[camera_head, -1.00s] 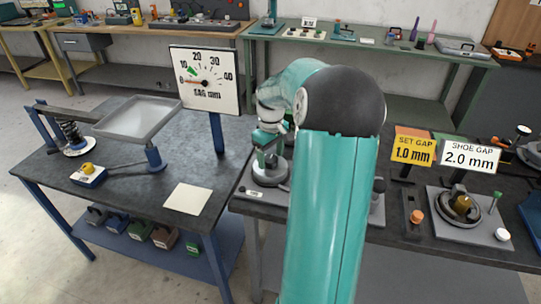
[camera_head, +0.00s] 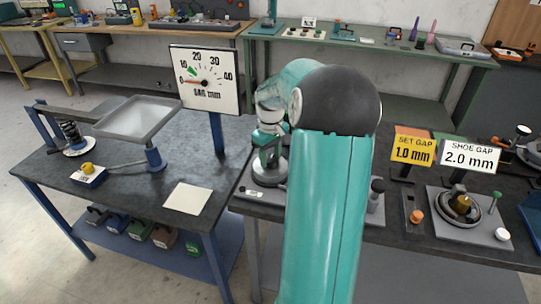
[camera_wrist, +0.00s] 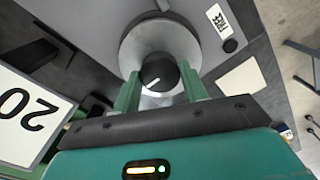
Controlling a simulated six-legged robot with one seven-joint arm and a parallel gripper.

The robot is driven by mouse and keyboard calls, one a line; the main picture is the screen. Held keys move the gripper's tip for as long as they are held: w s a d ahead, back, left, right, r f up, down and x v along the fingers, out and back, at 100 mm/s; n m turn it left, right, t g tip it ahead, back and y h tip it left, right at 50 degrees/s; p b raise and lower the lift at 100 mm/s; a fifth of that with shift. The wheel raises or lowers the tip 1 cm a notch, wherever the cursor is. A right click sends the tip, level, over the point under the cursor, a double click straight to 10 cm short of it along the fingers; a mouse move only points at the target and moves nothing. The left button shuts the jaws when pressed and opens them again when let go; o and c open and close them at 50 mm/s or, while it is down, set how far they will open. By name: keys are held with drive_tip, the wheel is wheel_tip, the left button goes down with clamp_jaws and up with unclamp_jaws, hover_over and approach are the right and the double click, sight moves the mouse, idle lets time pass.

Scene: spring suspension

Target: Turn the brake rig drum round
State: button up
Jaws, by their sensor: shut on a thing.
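My gripper (camera_wrist: 160,88) points down at a round grey metal piece (camera_wrist: 131,52) on a grey base plate (camera_wrist: 85,20). Its two green fingers are shut on a black knob (camera_wrist: 158,73) in the middle of the round piece. The knob bears a white line. In the head view, my gripper (camera_head: 268,150) stands over this round piece (camera_head: 270,172) at the left of the right-hand bench. Whether this piece is the brake rig drum cannot be read. Another ring-shaped assembly (camera_head: 444,208) sits on a plate at the right, under the "SHOE GAP 2.0 mm" sign (camera_head: 470,156).
A yellow "SET GAP 1.0 mm" sign (camera_head: 413,150) stands at the right. The left table holds a dial board (camera_head: 206,105), a grey tray (camera_head: 137,118) and a white card (camera_head: 187,198). My arm hides part of the right-hand bench.

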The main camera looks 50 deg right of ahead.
drive_tip(key=m, duration=0.4)
drive_tip(key=shift+m, duration=0.4)
drive_tip(key=m, duration=1.4)
drive_tip(key=o, duration=1)
drive_tip(key=shift+r, duration=0.15)
